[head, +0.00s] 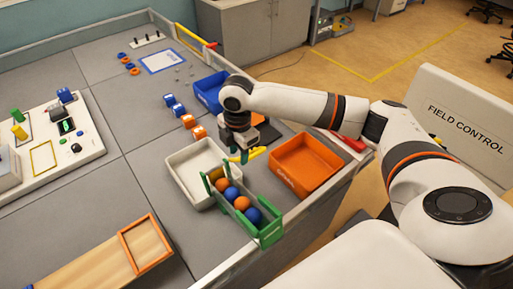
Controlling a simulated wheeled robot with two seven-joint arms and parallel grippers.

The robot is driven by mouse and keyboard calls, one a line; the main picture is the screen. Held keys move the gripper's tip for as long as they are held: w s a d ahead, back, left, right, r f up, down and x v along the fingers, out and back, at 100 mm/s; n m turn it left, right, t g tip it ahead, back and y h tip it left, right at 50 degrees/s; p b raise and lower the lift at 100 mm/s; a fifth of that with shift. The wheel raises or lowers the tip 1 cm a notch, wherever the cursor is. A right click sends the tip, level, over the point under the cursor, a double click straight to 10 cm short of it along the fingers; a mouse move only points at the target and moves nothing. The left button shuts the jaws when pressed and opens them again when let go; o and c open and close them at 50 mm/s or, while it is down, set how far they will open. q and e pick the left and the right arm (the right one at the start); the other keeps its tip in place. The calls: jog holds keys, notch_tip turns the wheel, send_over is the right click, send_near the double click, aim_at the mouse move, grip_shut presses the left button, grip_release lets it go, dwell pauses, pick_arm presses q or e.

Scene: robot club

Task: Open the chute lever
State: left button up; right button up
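The green chute (269,236) stands on the near right part of the table and holds a row of blue and orange balls. A yellow bar, which looks like the chute lever (256,153), lies behind the chute's far end, beside my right gripper. My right gripper (240,156) points down there, close to the bar. I cannot tell whether it touches the bar. Its fingertips are small and partly hidden, so its opening is unclear. My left gripper is out of view.
A white tray (179,170) is left of the chute, an orange bin (303,185) right of it. A blue bin (203,93) stands behind my gripper. Blue and orange blocks (187,121) lie left of it. A wooden ramp (85,275) and control panel (84,155) are farther left.

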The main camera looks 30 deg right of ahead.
send_near(257, 152)
jog(key=f+p, duration=0.1)
jog(key=f, duration=0.3)
jog(key=f+p, duration=0.1)
jog(key=f, duration=0.3)
jog(key=shift+w+a+f, duration=0.1)
jog(key=shift+w+f, duration=0.05)
jog(key=shift+w, duration=0.05)
grip_shut()
